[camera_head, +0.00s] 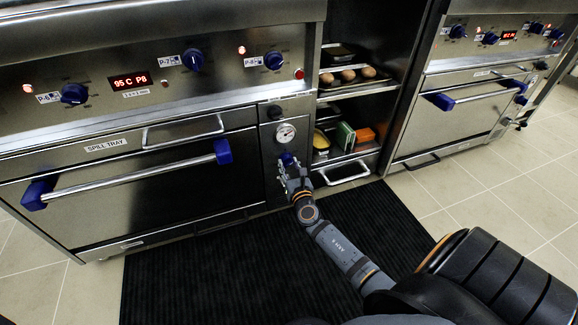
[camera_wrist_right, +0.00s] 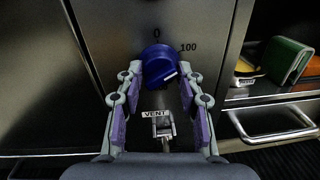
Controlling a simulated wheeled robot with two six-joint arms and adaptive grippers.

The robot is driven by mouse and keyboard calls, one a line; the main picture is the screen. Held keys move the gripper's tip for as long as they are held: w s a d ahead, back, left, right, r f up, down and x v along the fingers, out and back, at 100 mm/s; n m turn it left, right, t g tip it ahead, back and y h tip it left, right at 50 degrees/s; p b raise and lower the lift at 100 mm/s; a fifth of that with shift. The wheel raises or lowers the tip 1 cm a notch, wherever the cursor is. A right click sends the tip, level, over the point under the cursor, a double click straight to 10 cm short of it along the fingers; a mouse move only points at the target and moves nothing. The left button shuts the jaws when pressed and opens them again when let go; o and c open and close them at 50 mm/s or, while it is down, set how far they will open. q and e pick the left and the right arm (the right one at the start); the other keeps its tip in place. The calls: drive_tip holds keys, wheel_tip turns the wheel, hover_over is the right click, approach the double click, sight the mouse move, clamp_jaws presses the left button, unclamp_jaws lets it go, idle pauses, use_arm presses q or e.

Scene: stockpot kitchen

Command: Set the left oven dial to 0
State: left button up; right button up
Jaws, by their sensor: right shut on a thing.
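The left oven dial is a round blue knob (camera_wrist_right: 158,62) on the narrow steel panel right of the left oven. It also shows in the head view (camera_head: 287,158), partly covered by my gripper. A "0" is printed above it and a "100" at its upper right. A white mark on the knob points to the lower right, away from the 0. My right gripper (camera_head: 289,164) is shut on this knob, with one finger on each side; its fingertips also show in the wrist view (camera_wrist_right: 161,76). My left gripper is not in view.
A pressure gauge (camera_head: 285,133) sits above the dial. A "VENT" label and a small metal lever (camera_wrist_right: 163,125) are below it. The oven handle (camera_head: 130,177) juts out at left. Open shelves with a drawer handle (camera_head: 346,174) are at right. A dark mat (camera_head: 220,270) covers the floor.

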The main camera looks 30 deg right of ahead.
drive_tip(key=n, duration=1.2)
drive_tip(key=shift+f+t+p, duration=0.2)
drive_tip(key=shift+t+p, duration=0.1)
drive_tip(key=shift+n+y, duration=0.4)
drive_tip(key=o, duration=1.2)
drive_tip(key=shift+c, duration=0.2)
drive_tip(key=shift+s, duration=0.1)
drive_tip(key=v, duration=1.1)
drive_tip(key=shift+s+a, duration=0.15)
drive_tip(key=shift+s, duration=0.25)
